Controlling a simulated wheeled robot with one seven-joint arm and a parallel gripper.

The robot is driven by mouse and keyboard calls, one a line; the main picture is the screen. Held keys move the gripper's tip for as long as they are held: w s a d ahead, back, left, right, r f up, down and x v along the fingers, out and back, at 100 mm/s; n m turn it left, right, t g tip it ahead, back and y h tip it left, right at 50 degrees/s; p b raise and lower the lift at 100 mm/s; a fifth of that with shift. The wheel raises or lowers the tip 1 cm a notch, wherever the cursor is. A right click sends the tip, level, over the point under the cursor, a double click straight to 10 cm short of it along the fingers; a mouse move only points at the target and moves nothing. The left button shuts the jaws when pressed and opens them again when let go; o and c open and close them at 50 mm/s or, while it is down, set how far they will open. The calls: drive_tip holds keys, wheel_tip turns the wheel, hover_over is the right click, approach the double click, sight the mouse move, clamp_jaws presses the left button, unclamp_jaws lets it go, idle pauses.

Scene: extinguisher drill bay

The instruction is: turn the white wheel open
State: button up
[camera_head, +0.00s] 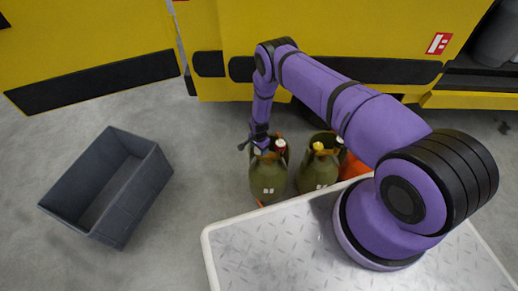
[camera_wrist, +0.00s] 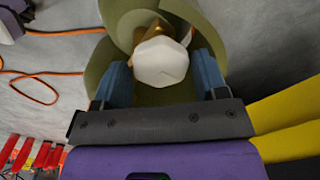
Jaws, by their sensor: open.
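The white wheel (camera_wrist: 160,62), a faceted knob, shows in the wrist view on a brass-coloured valve, inside the curved green collar of a cylinder. My gripper (camera_wrist: 162,74) is open, with one blue finger on each side of the wheel. Small gaps seem to show between fingers and wheel; I cannot tell whether either touches. In the head view my gripper (camera_head: 260,145) reaches down at the top of the left green cylinder (camera_head: 268,182), mostly hiding the wheel there.
A second green cylinder (camera_head: 318,174) with a yellow knob stands close to the right. An open grey crate (camera_head: 125,205) is on the floor at left. A yellow vehicle (camera_head: 350,30) stands behind. An orange cord (camera_wrist: 40,74) lies on the floor.

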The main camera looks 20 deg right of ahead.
drive_tip(key=shift+f, duration=0.2)
drive_tip(key=c, duration=0.6)
drive_tip(key=shift+c, duration=0.2)
